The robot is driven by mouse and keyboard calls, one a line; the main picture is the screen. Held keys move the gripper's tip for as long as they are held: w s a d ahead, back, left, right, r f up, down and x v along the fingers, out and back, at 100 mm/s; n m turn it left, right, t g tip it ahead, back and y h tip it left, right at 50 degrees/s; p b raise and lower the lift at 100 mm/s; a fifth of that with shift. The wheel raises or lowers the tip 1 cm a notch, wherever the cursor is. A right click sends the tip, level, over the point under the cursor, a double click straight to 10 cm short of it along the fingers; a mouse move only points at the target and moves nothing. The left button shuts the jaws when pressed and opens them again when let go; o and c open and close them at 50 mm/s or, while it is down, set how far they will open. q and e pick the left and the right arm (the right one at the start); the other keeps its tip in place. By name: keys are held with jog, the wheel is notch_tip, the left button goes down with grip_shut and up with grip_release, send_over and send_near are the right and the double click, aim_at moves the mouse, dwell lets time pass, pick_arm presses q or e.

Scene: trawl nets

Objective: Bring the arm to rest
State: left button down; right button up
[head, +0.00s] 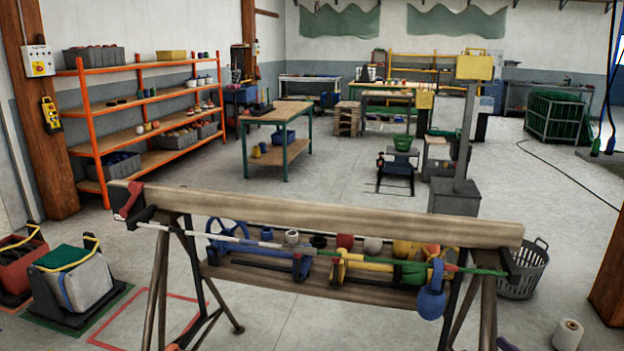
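Neither of my grippers shows clearly in the head view, and I see no arm reaching in from the left or the right. Directly ahead stands a wooden trestle beam (330,216) on splayed legs. A rod in white and green sections (220,237) runs along it below the beam. Nothing is seen in a gripper.
Orange shelving (84,130) stands at the back left and a wooden-topped workbench (280,112) mid-room. A grey crate (75,280) stands at the left, a grey basket (530,272) at the right. A white spool (567,335) stands on the floor. Open floor lies between.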

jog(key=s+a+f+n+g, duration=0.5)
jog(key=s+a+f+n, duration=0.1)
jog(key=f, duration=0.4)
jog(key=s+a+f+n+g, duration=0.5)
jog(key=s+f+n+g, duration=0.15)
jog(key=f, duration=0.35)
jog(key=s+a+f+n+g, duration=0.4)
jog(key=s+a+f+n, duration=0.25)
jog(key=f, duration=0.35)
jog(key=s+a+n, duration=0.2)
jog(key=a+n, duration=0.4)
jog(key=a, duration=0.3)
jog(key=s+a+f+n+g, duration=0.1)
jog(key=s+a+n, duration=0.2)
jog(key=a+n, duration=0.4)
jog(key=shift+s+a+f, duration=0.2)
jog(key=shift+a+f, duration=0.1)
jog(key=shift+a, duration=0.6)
